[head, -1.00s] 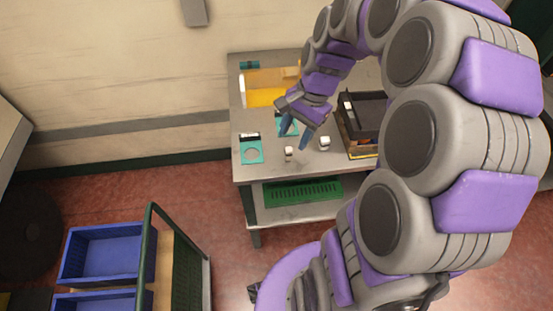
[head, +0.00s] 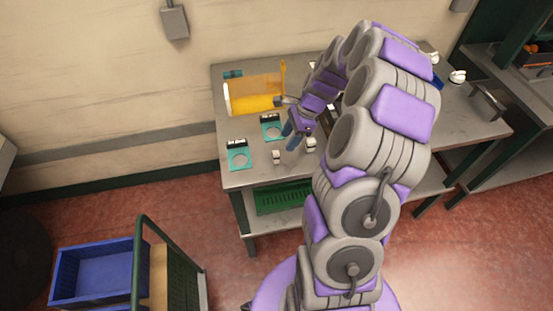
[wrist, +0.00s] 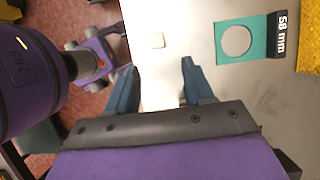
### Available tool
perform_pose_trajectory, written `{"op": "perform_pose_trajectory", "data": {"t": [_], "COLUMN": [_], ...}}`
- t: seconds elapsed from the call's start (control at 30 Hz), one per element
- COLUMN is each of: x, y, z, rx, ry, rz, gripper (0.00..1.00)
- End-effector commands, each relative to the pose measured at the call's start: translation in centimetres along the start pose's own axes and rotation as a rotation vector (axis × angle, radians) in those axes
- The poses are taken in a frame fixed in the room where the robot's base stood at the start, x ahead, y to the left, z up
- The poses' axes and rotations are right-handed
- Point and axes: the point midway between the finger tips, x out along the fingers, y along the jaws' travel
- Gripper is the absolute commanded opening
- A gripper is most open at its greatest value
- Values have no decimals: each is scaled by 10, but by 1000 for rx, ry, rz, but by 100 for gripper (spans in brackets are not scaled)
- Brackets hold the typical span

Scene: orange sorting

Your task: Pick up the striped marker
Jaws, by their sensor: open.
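Two small white blocks with dark parts stand near the table's front edge in the head view, a left block (head: 276,157) and a right block (head: 310,144). I cannot make out stripes, so I cannot tell which is the striped marker. My gripper (head: 290,137) hangs over the table near both blocks, fingers pointing down. In the wrist view my gripper (wrist: 157,68) is open with nothing between its fingers. One small pale block (wrist: 157,40) lies beyond the fingertips, between their lines, apart from them; its top looks plain.
A teal ring gauge (head: 238,155) lies left of the blocks; its "58 mm" label shows in the wrist view (wrist: 281,35). Another teal gauge (head: 271,127) lies behind. A yellow-orange bin (head: 254,96) stands at the table's back. A blue crate (head: 98,272) is at lower left.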

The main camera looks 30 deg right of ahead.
Motion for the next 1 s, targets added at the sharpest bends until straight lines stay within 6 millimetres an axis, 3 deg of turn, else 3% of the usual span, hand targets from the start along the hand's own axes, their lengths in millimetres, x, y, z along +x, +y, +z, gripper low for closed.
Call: {"op": "perform_pose_trajectory", "data": {"t": [0.1, 0.23, 0.53, 0.83, 1.0], "x": [27, 47, 62, 102, 109], "y": [2, 3, 1, 0, 0], "z": [2, 4, 2, 6, 8], "rx": [-3, -4, -3, -4, -4], "ry": [0, 2, 0, 0, 3], "rz": [5, 7, 4, 6, 1], "gripper": [52, 52, 52, 52, 52]}}
